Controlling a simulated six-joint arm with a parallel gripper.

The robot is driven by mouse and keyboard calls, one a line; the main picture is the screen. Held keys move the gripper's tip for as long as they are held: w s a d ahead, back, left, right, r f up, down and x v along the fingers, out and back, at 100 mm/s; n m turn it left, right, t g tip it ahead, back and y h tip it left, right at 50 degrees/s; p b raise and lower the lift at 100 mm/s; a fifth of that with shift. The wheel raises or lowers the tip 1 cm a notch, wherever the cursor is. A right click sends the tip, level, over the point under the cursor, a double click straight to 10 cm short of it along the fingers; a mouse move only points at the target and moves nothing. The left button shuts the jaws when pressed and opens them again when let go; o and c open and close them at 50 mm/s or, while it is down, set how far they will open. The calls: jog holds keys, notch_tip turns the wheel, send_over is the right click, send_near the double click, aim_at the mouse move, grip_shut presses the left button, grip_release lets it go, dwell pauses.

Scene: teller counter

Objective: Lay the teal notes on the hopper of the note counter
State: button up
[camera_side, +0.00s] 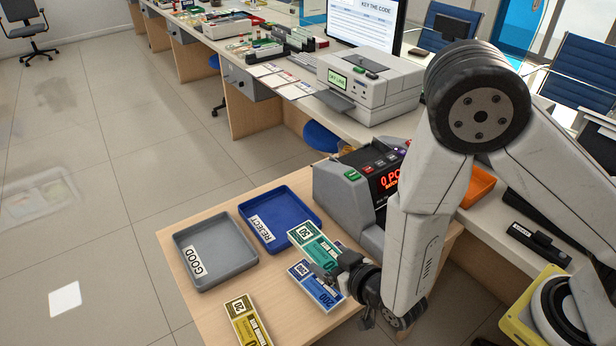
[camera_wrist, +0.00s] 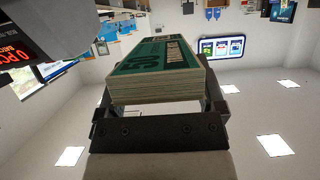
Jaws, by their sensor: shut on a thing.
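The teal notes (camera_side: 314,243) are a banded green stack marked 50. My gripper (camera_side: 340,272) is shut on them. In the wrist view the teal notes (camera_wrist: 155,72) stick out from between the two dark fingers of my gripper (camera_wrist: 162,98), with the stack's end edge facing the camera. In the side view they show beside the note counter (camera_side: 342,205), a grey machine with a lit red display, and they partly overlap the blue notes. Exact height above the table is hard to tell. My arm hides the counter's right part, and its hopper is not clearly seen.
Blue notes (camera_side: 309,284) marked 200 lie just below my gripper in the picture. Yellow notes (camera_side: 245,322) lie near the front edge. A grey GOOD tray (camera_side: 182,240) and a blue REJECT tray (camera_side: 303,205) stand left on the wooden table (camera_side: 205,315). An orange tray (camera_side: 480,186) is behind my arm.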

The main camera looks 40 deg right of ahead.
jog(key=w+d+r, duration=0.5)
jog(key=w+d, duration=0.1)
jog(key=d, duration=0.3)
jog(key=w+d+r, duration=0.5)
jog(key=w+d, duration=0.1)
jog(key=d, duration=0.2)
jog(key=shift+w+d+r, duration=0.25)
jog(key=shift+d+r, duration=0.15)
jog(key=shift+a, duration=0.15)
jog(key=s+a+f, duration=0.3)
jog(key=s+a, duration=0.1)
jog(key=a, duration=0.1)
jog(key=s+a+f, duration=0.4)
jog(key=a, duration=0.2)
jog(key=s+a+f, duration=0.4)
jog(key=a, duration=0.2)
jog(key=shift+s+a, duration=0.25)
jog(key=shift+s, duration=0.15)
jog(key=s+a+f, duration=0.1)
jog(key=s+f, duration=0.1)
jog(key=s, duration=0.5)
jog(key=shift+s+a+f, duration=0.15)
jog(key=shift+s+a, duration=0.05)
jog(key=shift+a, duration=0.05)
